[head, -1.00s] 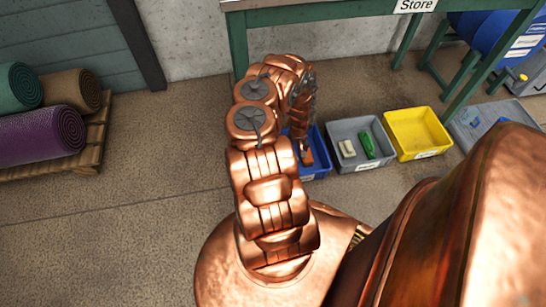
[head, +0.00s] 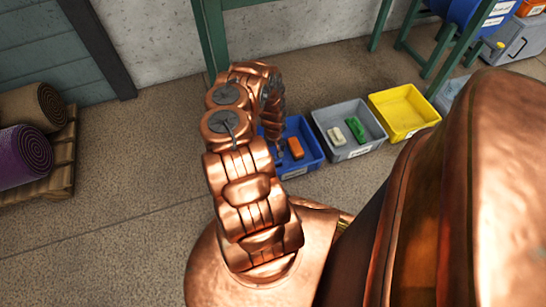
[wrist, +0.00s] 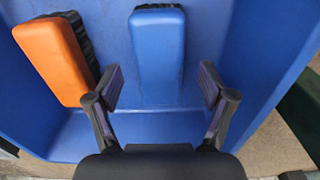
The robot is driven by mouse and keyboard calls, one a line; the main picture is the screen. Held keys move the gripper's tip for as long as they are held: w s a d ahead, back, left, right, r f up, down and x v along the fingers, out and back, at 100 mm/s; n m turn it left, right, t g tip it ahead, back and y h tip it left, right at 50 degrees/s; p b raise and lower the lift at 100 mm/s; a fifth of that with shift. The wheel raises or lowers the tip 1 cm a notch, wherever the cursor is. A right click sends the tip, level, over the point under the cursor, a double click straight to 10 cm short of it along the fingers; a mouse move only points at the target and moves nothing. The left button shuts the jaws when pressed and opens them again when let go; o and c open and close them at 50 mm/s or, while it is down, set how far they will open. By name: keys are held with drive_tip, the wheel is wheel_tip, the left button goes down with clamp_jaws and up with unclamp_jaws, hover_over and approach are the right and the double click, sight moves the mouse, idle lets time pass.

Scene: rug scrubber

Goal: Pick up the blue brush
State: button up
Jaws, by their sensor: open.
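The blue brush (wrist: 157,50) lies in a blue bin (wrist: 265,45), in the upper middle of the wrist view. Dark bristles show along its top and right edge. My gripper (wrist: 163,85) is open, its two fingers apart on either side of the brush's near end. Nothing is held. An orange brush (wrist: 53,60) with dark bristles lies to the left in the same bin, beside my left finger. In the head view the blue bin (head: 311,160) and the orange brush (head: 296,148) show, while my arm hides the bin's left part and the blue brush cannot be made out.
Right of the blue bin stand a grey bin (head: 367,150) with a green brush (head: 352,128) and a cream one (head: 336,137), and a yellow bin (head: 405,125). Rolled rugs (head: 20,160) lie on a pallet at the left. The floor (head: 100,240) between is clear.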

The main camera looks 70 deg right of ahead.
sight(273, 152)
wheel_tip(273, 152, down, 4)
drive_tip(key=shift+s+r+b, duration=0.1)
drive_tip(key=shift+r+b, duration=0.15)
drive_tip(key=shift+b, duration=0.25)
drive_tip(key=c, duration=1.3)
wheel_tip(273, 152, up, 10)
drive_tip(key=p, duration=0.4)
